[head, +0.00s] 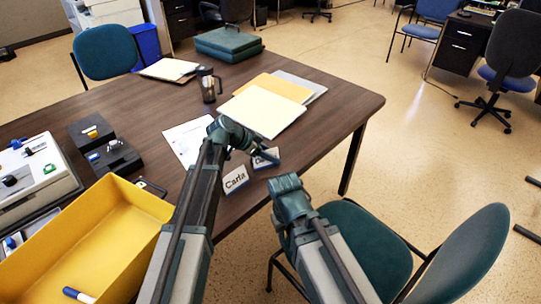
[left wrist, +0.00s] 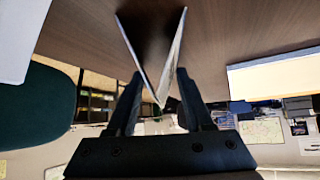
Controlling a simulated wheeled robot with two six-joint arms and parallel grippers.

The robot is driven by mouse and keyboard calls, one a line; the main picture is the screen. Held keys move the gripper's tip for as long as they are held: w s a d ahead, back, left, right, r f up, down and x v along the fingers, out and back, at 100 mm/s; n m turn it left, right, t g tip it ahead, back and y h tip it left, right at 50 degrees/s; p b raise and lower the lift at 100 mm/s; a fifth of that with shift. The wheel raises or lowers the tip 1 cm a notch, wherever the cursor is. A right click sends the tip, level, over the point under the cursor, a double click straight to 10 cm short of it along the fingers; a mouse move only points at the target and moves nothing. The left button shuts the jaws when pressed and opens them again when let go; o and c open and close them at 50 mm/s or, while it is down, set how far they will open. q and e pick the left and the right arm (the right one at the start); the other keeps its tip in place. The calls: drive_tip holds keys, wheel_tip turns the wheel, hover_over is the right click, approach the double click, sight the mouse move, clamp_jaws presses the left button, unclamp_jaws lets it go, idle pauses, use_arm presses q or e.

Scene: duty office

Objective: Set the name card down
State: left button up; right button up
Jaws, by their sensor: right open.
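A white folded name card (head: 266,159) with dark lettering, partly hidden by my left gripper, is at the table's near edge. My left gripper (head: 264,153) has its fingers at this card's top. In the left wrist view the folded card (left wrist: 172,55) spreads like a tent from between the fingertips (left wrist: 160,78), which appear to press on both sides. Its lower edges are close to the table top; contact is unclear. A second card, reading "Carla" (head: 235,180), stands just left and nearer. My right gripper (head: 285,184) is open and empty, off the table's near edge.
The dark table (head: 335,108) has bare room to the right. A paper sheet (head: 187,139), yellow and cream folders (head: 265,112) and a dark mug (head: 208,86) lie beyond the cards. A yellow bin (head: 95,235) is at left. A green chair (head: 370,250) stands near my right arm.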

use_arm(q)
drive_tip(key=o, duration=0.5)
drive_tip(key=shift+r, duration=0.15)
drive_tip(key=p+v, duration=0.9)
drive_tip(key=v, duration=0.3)
drive_tip(key=shift+n+g+y, duration=0.8)
drive_tip(key=shift+n+g, duration=0.1)
drive_tip(key=s+d+f, duration=0.1)
drive_tip(key=s, duration=0.1)
drive_tip(key=s+d+f, duration=0.1)
drive_tip(key=s, duration=0.3)
drive_tip(key=shift+s+d+f, duration=0.3)
drive_tip(key=shift+d+f, duration=0.1)
drive_tip(key=s+f+n+y, duration=0.1)
drive_tip(key=s+n+y, duration=0.1)
drive_tip(key=s, duration=0.4)
drive_tip(key=s+a+f+n+g+y, duration=0.1)
drive_tip(key=s+n+y, duration=0.2)
drive_tip(key=s, duration=0.3)
drive_tip(key=s+a+f+n+g+y, duration=0.1)
drive_tip(key=s+n+y, duration=0.2)
drive_tip(key=s, duration=0.3)
drive_tip(key=shift+s+f, duration=0.25)
drive_tip(key=shift+f, duration=0.05)
